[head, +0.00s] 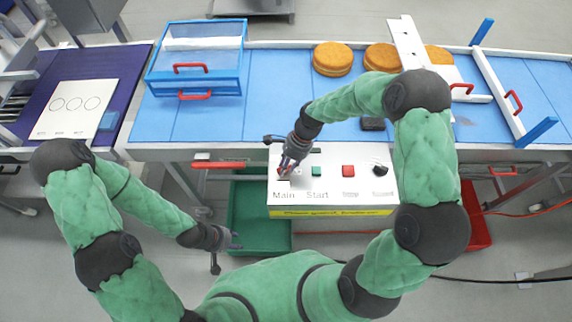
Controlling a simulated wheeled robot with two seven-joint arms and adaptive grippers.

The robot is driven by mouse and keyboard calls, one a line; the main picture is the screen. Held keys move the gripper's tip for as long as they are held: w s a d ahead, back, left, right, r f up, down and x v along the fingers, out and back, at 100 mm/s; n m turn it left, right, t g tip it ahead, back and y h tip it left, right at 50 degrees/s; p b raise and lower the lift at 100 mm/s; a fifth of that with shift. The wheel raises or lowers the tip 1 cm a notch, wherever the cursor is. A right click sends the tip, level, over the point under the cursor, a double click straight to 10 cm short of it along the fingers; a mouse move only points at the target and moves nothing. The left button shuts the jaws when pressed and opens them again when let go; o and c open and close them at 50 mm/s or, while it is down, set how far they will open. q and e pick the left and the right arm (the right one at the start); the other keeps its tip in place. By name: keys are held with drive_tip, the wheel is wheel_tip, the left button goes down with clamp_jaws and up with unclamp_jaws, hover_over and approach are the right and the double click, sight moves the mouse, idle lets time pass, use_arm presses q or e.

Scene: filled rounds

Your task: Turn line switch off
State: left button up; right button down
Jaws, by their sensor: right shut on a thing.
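A white control box (330,194) stands at the front edge of the conveyor, with the labels Main and Start readable on its top. My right gripper (286,170) reaches down at the box's left end, just above the Main label. It is shut on the Main switch, which the fingers mostly hide, so its position cannot be told. A green button (316,170), a red button (348,170) and a black knob (380,170) sit to its right. My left gripper (228,255) is open and empty, low to the left of the box.
The blue conveyor (270,100) carries several round golden cakes (332,58) and a blue-framed clear guard (196,60) with red handles. A white gate (400,40) crosses it. A green crate (245,225) is below, left of the box. A red bin (480,220) is at right.

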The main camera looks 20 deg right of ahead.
drive_tip(key=n+g, duration=0.1)
drive_tip(key=n, duration=0.2)
drive_tip(key=n+h, duration=0.1)
drive_tip(key=n, duration=0.1)
drive_tip(key=shift+w+n+g, duration=0.2)
drive_tip(key=shift+n+g, duration=0.2)
drive_tip(key=n+h, duration=0.1)
drive_tip(key=n, duration=0.2)
drive_tip(key=n+g+h, duration=0.1)
drive_tip(key=n, duration=0.2)
drive_tip(key=shift+w, duration=0.2)
drive_tip(key=c, duration=0.9)
unclamp_jaws()
drive_tip(key=shift+c, duration=0.2)
drive_tip(key=v, duration=1.2)
drive_tip(key=shift+w, duration=0.15)
